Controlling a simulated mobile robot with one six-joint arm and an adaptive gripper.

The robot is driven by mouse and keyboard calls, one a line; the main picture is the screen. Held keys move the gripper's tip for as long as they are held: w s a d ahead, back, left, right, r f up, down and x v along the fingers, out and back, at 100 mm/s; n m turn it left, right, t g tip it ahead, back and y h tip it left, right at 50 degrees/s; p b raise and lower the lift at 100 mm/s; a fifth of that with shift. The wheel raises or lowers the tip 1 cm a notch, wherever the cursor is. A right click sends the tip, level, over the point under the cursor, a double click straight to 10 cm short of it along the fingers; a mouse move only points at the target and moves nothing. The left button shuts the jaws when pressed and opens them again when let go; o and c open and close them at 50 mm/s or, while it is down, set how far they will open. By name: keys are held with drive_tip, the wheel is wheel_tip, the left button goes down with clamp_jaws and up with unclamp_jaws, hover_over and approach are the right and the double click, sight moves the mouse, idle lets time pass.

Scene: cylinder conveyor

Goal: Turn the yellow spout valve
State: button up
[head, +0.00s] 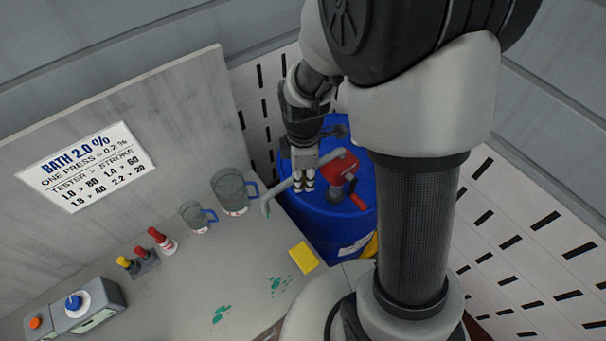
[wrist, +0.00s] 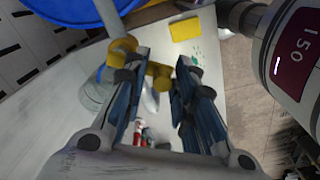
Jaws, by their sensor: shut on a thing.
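The yellow spout valve shows in the wrist view, with a round yellow body (wrist: 122,50) on the grey spout pipe (wrist: 108,18) and a small yellow handle (wrist: 160,76). My gripper (wrist: 162,70) has its fingers on either side of the handle and is shut on it. In the head view my gripper (head: 304,182) points down at the spout pipe (head: 275,192), which runs from the red pump (head: 340,168) on the blue drum (head: 320,222). The valve is hidden behind my gripper there.
Two clear jugs with blue handles, a larger one (head: 230,192) and a smaller one (head: 192,216), stand on the grey bench left of the drum. A yellow pad (head: 303,257) and green spills (head: 220,313) lie near the bench's right.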

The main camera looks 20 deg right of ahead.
drive_tip(key=shift+s+d+f, duration=0.25)
drive_tip(key=shift+s+f, duration=0.1)
drive_tip(key=shift+s, duration=0.2)
drive_tip(key=shift+s+d, duration=0.1)
drive_tip(key=shift+d, duration=0.35)
drive_tip(key=shift+c, duration=0.2)
drive_tip(key=shift+d, duration=0.65)
drive_tip(key=shift+c, duration=0.9)
drive_tip(key=shift+w+d, duration=0.1)
drive_tip(key=shift+w, duration=0.1)
